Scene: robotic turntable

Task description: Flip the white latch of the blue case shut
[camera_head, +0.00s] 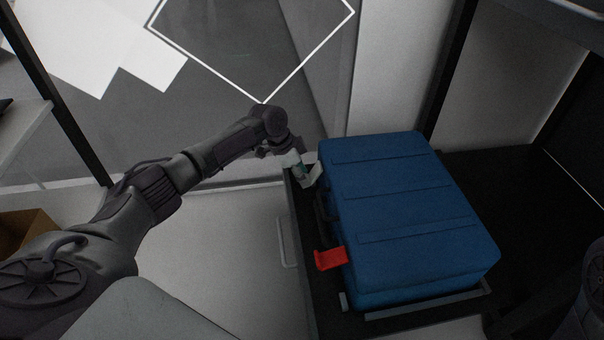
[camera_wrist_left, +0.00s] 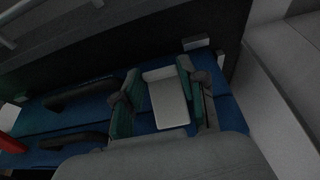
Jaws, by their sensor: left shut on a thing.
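The blue case (camera_head: 410,205) lies on a dark surface in the head view, its lid closed down. Its white latch (camera_head: 316,176) sticks out from the left side near the far corner. In the left wrist view the white latch (camera_wrist_left: 168,100) lies between the two green-padded fingers. My left gripper (camera_head: 298,166) is at that far left corner, shut on the white latch; in the wrist view the gripper (camera_wrist_left: 158,98) partly hides the case side. A red latch (camera_head: 330,259) sticks out from the same side, nearer to me. My right gripper is not in view.
The black surface (camera_head: 495,190) under the case has free room to the right. A low grey rail (camera_head: 425,304) runs along the case's near edge. Dark frame posts (camera_head: 450,75) stand behind. A dark case handle (camera_wrist_left: 80,95) lies beside the fingers.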

